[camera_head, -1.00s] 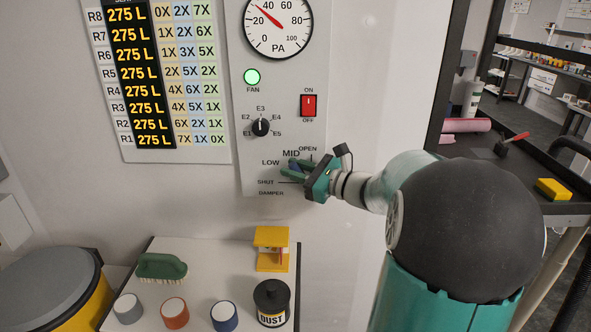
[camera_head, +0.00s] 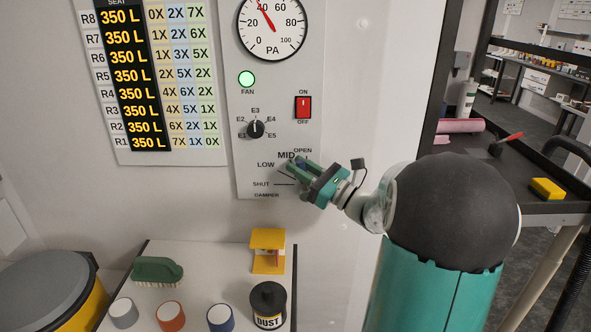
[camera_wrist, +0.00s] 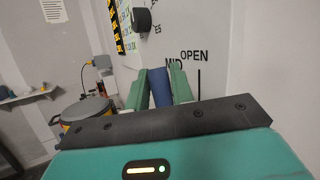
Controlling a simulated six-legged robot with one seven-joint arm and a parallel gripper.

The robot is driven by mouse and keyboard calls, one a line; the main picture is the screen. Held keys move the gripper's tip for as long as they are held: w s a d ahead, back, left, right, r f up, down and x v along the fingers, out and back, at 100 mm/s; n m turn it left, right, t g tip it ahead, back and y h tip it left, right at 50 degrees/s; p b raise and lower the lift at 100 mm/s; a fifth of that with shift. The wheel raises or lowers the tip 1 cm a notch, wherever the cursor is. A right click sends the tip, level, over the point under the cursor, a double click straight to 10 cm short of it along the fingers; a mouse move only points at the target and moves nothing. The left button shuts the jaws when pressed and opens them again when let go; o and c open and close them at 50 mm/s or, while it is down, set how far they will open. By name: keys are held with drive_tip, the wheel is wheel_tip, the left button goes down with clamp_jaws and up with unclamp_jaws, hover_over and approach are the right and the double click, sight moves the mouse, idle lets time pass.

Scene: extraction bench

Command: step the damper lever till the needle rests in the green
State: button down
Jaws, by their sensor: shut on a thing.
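The white damper panel (camera_head: 245,181) hangs on the wall, with OPEN, MID, LOW and SHUT marks around the lever. My gripper (camera_head: 299,168) is at these marks, just beside MID. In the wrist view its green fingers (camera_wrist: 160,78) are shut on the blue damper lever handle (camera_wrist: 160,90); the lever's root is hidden. The round PA gauge (camera_head: 285,46) is above, its top cut off. Its red needle (camera_head: 266,18) points up and left, near 40. No green band shows in the visible part of the dial.
The fan lamp (camera_head: 247,79) is lit green and the red switch (camera_head: 303,107) sits beside a black selector knob (camera_head: 255,129). The seat display (camera_head: 130,74) reads 350 L in every row. Below, a white bench top (camera_head: 205,275) carries a brush, a dust can and other items.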

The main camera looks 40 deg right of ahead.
drive_tip(key=shift+s+d+m+t, duration=0.5)
drive_tip(key=shift+m+t, duration=0.3)
drive_tip(key=shift+t, duration=0.2)
drive_tip(key=shift+d, duration=0.1)
drive_tip(key=c, duration=1.5)
unclamp_jaws()
drive_tip(key=shift+s, duration=0.1)
drive_tip(key=v, duration=1.3)
drive_tip(key=shift+s+f, duration=0.15)
drive_tip(key=shift+s, duration=0.05)
